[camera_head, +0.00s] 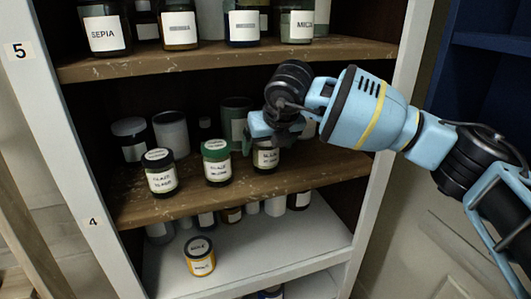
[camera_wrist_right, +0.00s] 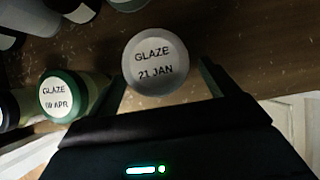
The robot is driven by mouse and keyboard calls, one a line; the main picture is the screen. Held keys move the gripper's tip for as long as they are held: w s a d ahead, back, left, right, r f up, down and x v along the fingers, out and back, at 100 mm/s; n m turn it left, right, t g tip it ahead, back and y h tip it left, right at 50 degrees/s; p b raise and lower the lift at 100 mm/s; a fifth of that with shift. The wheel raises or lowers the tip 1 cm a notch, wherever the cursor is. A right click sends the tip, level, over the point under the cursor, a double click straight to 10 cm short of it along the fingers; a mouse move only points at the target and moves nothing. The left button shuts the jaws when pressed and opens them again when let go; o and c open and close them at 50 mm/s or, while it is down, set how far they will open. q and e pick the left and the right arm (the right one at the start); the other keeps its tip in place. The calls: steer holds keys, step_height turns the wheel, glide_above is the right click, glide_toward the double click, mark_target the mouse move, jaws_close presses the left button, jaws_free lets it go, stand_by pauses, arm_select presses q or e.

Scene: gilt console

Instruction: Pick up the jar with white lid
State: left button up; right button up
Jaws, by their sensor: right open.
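The jar with white lid (camera_wrist_right: 155,62) is seen from above in the right wrist view, its lid lettered "GLAZE 21 JAN". In the head view its labelled body (camera_head: 266,158) stands upright on the wooden middle shelf, and my gripper hides its lid. My right gripper (camera_head: 275,125) is over the jar, pointing into the cabinet. In the wrist view its open fingers (camera_wrist_right: 160,88) lie to either side of the jar's lid. I cannot tell whether either finger touches it. My left gripper is not in view.
A green-lidded jar (camera_head: 216,162) stands close on the left, near the left finger in the wrist view. A dark-lidded jar (camera_head: 161,172) is further left. More jars stand behind. The upper shelf (camera_head: 200,60) is overhead, and the cabinet's right post (camera_head: 398,90) is beside my arm.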

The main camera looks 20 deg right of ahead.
steer(key=shift+w+f, duration=0.1)
steer(key=shift+w, duration=0.75)
steer(key=shift+w+f, duration=0.2)
steer(key=shift+f, duration=0.2)
steer(key=c, duration=1.3)
steer(key=shift+r, duration=0.15)
